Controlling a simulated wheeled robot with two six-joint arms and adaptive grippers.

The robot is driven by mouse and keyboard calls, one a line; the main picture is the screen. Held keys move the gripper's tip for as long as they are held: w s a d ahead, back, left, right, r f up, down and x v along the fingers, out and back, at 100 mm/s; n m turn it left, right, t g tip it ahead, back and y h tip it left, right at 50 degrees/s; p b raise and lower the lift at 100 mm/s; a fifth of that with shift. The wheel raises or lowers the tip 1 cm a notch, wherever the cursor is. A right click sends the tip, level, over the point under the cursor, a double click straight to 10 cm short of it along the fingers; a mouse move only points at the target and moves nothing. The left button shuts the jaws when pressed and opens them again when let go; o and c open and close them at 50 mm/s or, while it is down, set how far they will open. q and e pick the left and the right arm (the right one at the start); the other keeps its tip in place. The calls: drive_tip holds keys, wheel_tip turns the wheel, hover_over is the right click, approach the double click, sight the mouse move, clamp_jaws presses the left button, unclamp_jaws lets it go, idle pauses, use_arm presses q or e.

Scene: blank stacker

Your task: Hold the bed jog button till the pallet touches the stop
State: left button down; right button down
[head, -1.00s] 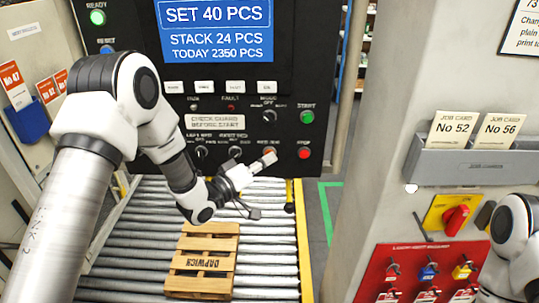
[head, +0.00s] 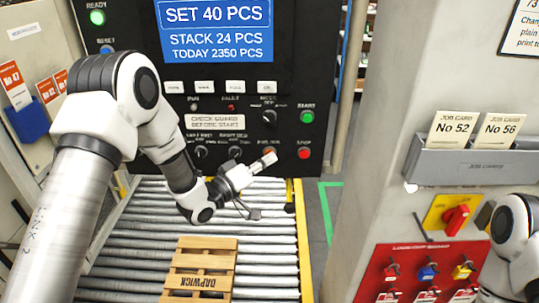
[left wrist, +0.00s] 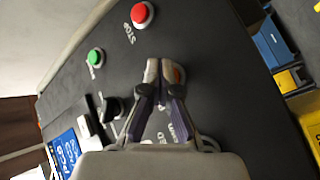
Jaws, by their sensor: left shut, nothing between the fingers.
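The slatted wooden pallet (head: 198,282) lies on the roller bed (head: 262,262), near the bottom of the head view and cut off by its edge. My left gripper (head: 268,158) is shut and empty, with its tips at the lower part of the dark control panel. I cannot make out the pallet stop. My right gripper is outside the view.
The green start button (head: 307,117) and red stop button (head: 304,153) are right of the left gripper. A yellow rail (head: 304,240) edges the rollers. A red lockout board (head: 408,268) and card holder (head: 475,168) are on the right column.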

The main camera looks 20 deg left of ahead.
use_arm(q)
drive_tip(key=shift+s+d, duration=0.25)
drive_tip(key=shift+s, duration=0.5)
drive_tip(key=shift+s, duration=0.1)
drive_tip(key=shift+s+d+b, duration=0.1)
drive_tip(key=shift+s+d, duration=0.1)
drive_tip(key=shift+s, duration=0.55)
drive_tip(key=shift+s+d+b, duration=0.1)
drive_tip(key=shift+s+d, duration=0.15)
drive_tip(key=shift+s, duration=0.55)
drive_tip(key=shift+s+d+b, duration=0.1)
drive_tip(key=shift+s+d, duration=0.1)
drive_tip(key=shift+s, duration=0.55)
